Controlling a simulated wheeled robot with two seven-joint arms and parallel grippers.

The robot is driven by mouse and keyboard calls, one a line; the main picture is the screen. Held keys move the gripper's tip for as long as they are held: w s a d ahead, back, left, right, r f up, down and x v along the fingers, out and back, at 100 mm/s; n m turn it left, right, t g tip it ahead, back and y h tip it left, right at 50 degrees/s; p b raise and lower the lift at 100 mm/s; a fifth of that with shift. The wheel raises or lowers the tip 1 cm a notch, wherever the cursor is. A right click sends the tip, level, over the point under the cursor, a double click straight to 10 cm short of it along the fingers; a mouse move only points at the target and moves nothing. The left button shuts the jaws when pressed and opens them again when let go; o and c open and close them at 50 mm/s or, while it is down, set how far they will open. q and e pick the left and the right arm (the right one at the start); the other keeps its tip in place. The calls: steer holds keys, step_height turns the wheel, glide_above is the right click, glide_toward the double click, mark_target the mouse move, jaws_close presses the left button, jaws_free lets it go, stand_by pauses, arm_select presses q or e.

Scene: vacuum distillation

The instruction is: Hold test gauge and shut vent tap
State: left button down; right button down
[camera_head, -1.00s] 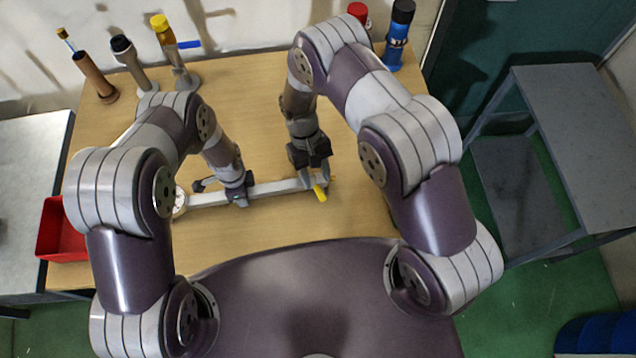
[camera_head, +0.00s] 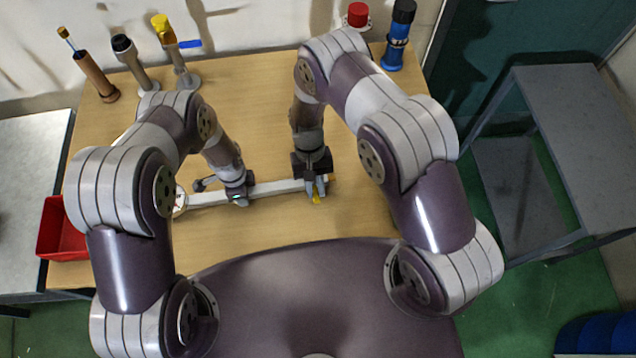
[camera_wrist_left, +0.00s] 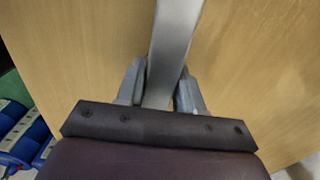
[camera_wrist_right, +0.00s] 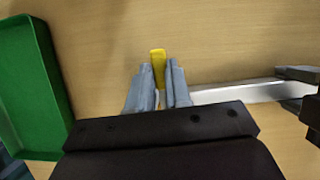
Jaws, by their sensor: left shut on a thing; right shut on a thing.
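The test gauge is a long pale bar (camera_head: 275,188) lying left to right over the table, with a round white dial (camera_head: 179,200) at its left end, partly hidden by my left arm. My left gripper (camera_head: 238,198) is shut on the bar, and the left wrist view shows the bar (camera_wrist_left: 175,45) between its fingers. The vent tap's yellow handle (camera_head: 316,198) is at the bar's right end. My right gripper (camera_head: 317,188) is shut on this handle; the right wrist view shows the yellow handle (camera_wrist_right: 158,66) between the fingertips.
A red tray (camera_head: 62,232) is at the table's left edge. Several upright fittings stand at the back left, one with a blue lever (camera_head: 190,44). A red-capped item (camera_head: 357,14) and a blue cylinder (camera_head: 397,40) stand at the back right. A green tray (camera_wrist_right: 28,85) shows in the right wrist view.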

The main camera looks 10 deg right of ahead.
steer(key=shift+a+m, duration=0.15)
steer(key=shift+m, duration=0.15)
steer(key=c, duration=1)
jaws_free()
steer(key=shift+c, duration=0.2)
steer(key=shift+w+r, duration=0.1)
steer(key=v, duration=1.2)
arm_select(q)
steer(key=c, duration=0.6)
jaws_free()
steer(key=shift+c, duration=0.2)
step_height(320, 180, up, 12)
